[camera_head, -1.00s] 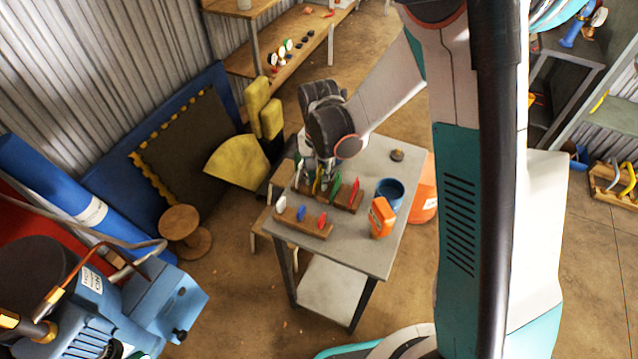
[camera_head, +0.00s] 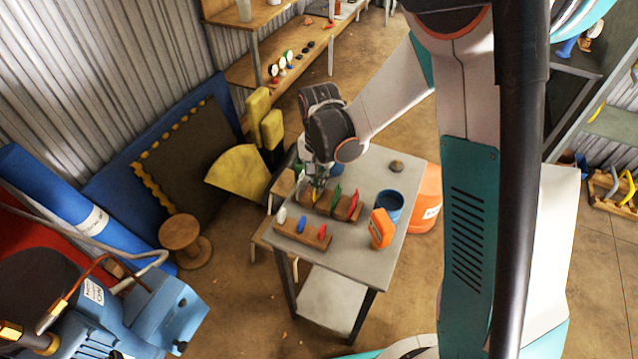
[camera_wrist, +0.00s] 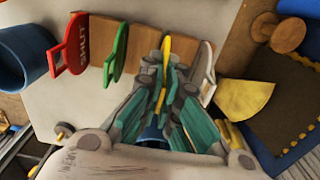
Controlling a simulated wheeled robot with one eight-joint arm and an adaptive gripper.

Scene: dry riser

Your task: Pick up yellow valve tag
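The yellow valve tag (camera_head: 316,195) stands upright in the rear wooden rack (camera_head: 344,212) on the grey table. In the wrist view the yellow tag (camera_wrist: 167,45) shows edge-on as a thin strip between my fingertips. My gripper (camera_wrist: 164,82) points down at the rack, with its fingers closed in on both sides of the tag; in the head view my gripper (camera_head: 319,182) partly hides it. A green tag (camera_wrist: 117,53) and a red SHUT tag (camera_wrist: 77,45) stand to its left in the wrist view. A white tag (camera_wrist: 206,72) stands close on the right.
A front rack (camera_head: 311,238) holds white, blue and red tags. A blue cup (camera_head: 389,208) and an orange object (camera_head: 381,230) stand right of the racks. The table (camera_head: 372,180) is mostly clear behind them. A wooden spool (camera_head: 184,240) stands on the floor at left.

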